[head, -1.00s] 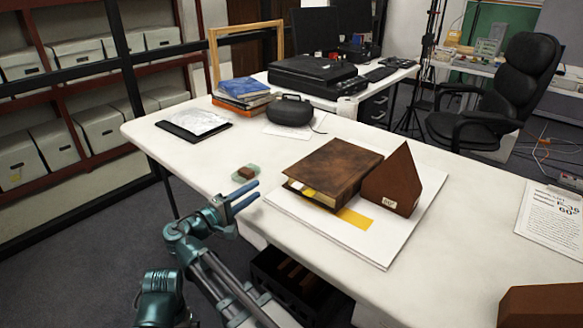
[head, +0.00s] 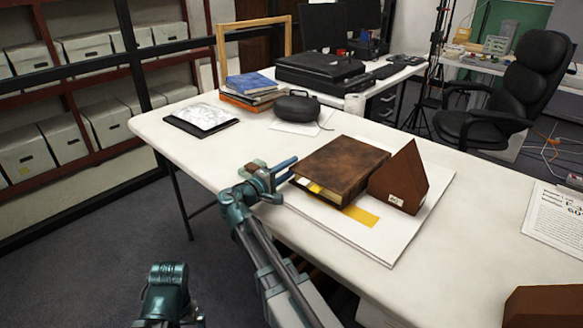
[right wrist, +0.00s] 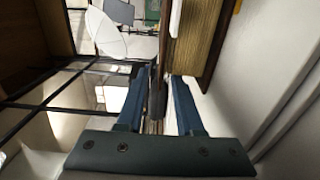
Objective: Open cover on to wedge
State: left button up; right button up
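A thick brown book (head: 340,167) lies closed on a white board (head: 395,240), with yellow slips at its front edge. A brown pointed wedge (head: 402,180) with a small white label stands against its right side. My right gripper (head: 281,174) is at the book's left edge, its fingers pointing toward it. In the right wrist view the fingers (right wrist: 158,100) are apart. The book's cover edge (right wrist: 172,40) and page block (right wrist: 197,42) lie just beyond them. A dark strip shows between the fingers; I cannot tell whether it is the cover or whether they touch it.
A small brown block (head: 254,166) lies behind my right gripper. A black case (head: 297,107), stacked books (head: 250,88) and a sheet on a dark folder (head: 202,118) stand farther back. Another brown block (head: 541,305) is at front right. A printed page (head: 554,216) lies at right.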

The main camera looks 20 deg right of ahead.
jog(key=shift+w+d, duration=0.1)
jog(key=shift+d, duration=0.2)
grip_shut()
dwell(1.3)
